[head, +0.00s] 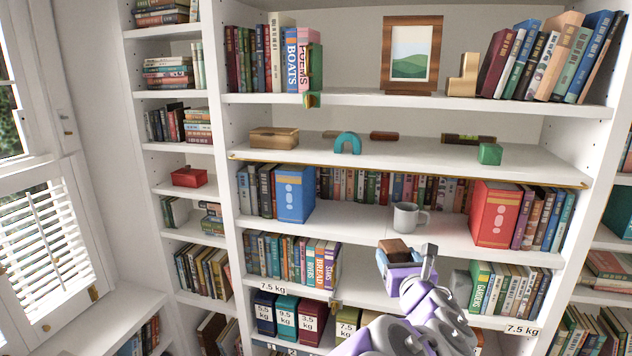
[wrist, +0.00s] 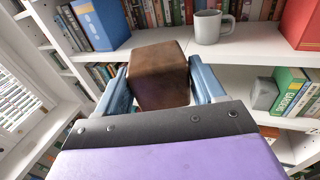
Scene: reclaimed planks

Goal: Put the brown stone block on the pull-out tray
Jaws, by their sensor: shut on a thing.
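The brown stone block (wrist: 160,75) is between the two blue fingers of my gripper (wrist: 162,82) in the wrist view, and the gripper is shut on it. In the head view the block (head: 395,248) shows at the end of my gripper (head: 397,260), held in front of the bookcase below the grey mug. A white board with a thin brass-coloured front edge (head: 330,164) spans the bookcase above the mug shelf. It looks like the pull-out tray, but I cannot be sure. My gripper is below it and apart from it.
A grey mug (head: 408,218) stands on the shelf between a blue book (head: 295,194) and a red book (head: 494,214). The brass-edged board carries a teal arch (head: 347,143), a green cube (head: 490,154) and a wooden box (head: 273,138). Bare white surface lies between arch and cube.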

